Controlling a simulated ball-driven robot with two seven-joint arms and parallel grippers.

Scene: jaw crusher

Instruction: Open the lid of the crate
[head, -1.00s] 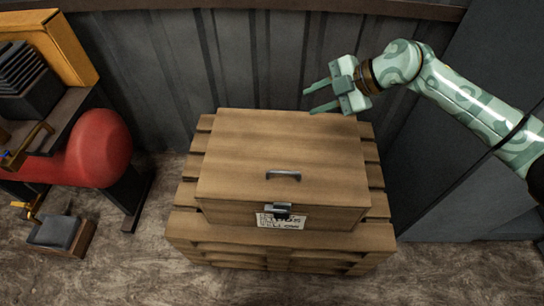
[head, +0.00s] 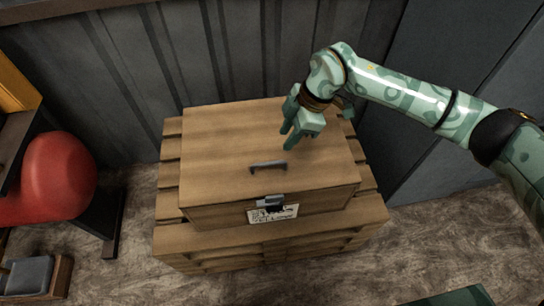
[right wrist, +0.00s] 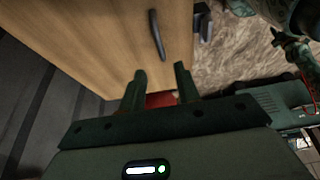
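The wooden crate (head: 222,208) sits on a pallet with its flat lid (head: 225,140) closed. A dark metal handle (head: 268,167) is on the lid near its front edge, and it also shows in the right wrist view (right wrist: 157,35). A latch (head: 271,201) is on the crate's front, above a paper label (head: 285,214). My right gripper (head: 288,139) is over the lid, behind and right of the handle. In the right wrist view its fingers (right wrist: 160,84) are apart with nothing between them. A green patterned part of mine, perhaps the left gripper, shows at that view's upper right.
The pallet (head: 225,245) stands on a rough floor against a dark corrugated wall (head: 240,50). A grey cabinet (head: 470,70) is at the right. A red rounded machine part (head: 58,175) is at the left.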

